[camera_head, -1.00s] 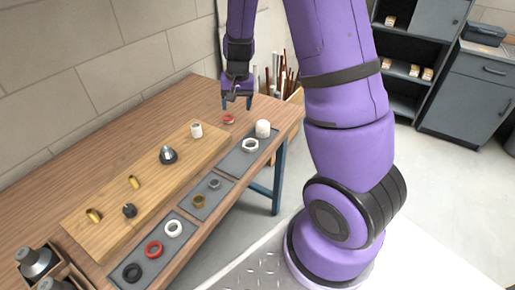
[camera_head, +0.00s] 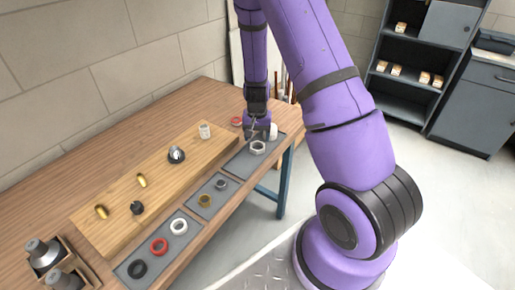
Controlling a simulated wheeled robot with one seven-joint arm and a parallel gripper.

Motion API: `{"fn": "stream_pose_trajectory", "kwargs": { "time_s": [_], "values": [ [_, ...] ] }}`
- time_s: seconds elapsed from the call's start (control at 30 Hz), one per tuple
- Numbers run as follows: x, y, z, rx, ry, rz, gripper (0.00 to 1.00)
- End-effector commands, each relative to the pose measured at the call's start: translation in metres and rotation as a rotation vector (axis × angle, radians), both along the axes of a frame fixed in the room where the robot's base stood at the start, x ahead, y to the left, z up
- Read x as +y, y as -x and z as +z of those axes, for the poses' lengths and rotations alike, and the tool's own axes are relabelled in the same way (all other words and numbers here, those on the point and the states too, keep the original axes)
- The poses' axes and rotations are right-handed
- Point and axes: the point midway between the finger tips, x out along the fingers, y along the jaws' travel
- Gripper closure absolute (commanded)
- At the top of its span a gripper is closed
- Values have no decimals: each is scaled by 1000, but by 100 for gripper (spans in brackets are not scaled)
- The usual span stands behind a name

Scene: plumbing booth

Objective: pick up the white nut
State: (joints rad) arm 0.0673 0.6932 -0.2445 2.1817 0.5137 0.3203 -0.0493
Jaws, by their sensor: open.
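The white nut (camera_head: 258,148) lies on the dark grey tray (camera_head: 240,165) at the far right of the workbench. It looks like a pale ring with an open middle. My gripper (camera_head: 260,136) is open and empty, pointing down just above and behind the nut. The fingers are small and dark here, and I cannot tell whether they touch the nut.
A red ring (camera_head: 236,121) lies behind. A white ring (camera_head: 179,226), red ring (camera_head: 159,246) and black ring (camera_head: 137,268) lie on the front tray.

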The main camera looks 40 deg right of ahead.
Motion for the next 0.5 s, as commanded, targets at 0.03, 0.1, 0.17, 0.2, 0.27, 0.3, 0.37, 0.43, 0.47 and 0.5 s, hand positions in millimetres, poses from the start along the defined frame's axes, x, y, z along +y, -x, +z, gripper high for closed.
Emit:
{"fn": "stream_pose_trajectory", "kwargs": {
  "time_s": [0.03,0.1,0.17,0.2,0.27,0.3,0.37,0.43,0.47,0.5],
  "values": [
    [-1,1,-7,2,-1,-3,34],
    [0,2,-18,4,-1,0,34],
    [-1,2,-26,2,-1,-3,34],
    [-1,2,-32,3,-1,-2,34],
    [-1,1,-38,2,-1,0,34],
    [-1,1,-41,1,-1,1,34],
    [-1,1,-44,1,-1,0,34],
    [-1,1,-46,1,-1,-1,34],
    [-1,1,-46,0,0,-1,34],
    [-1,1,-46,0,0,0,34]
  ]
}}
